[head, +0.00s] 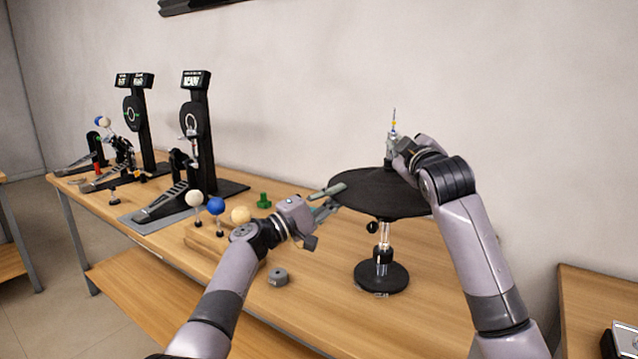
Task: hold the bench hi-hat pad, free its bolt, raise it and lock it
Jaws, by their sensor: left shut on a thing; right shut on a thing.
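The hi-hat pad (375,195) is a wide black disc on a short stand with a clear and metal column (384,235) and a round black base (394,277). A thin rod (394,122) with yellow and blue marks rises above its centre. My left gripper (332,200) is shut on the pad's left rim, one finger above and one below. My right gripper (392,148) is above the pad, beside the rod, and is shut on the bolt there. The bolt itself is mostly hidden by the fingers. A small dark knob (372,227) sticks out under the pad.
Ball-headed beaters (216,206) stand in a wooden block, with a green knob (263,201) behind. Drum pedals with upright pads (196,125) fill the left end. The bench right of the base looks clear.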

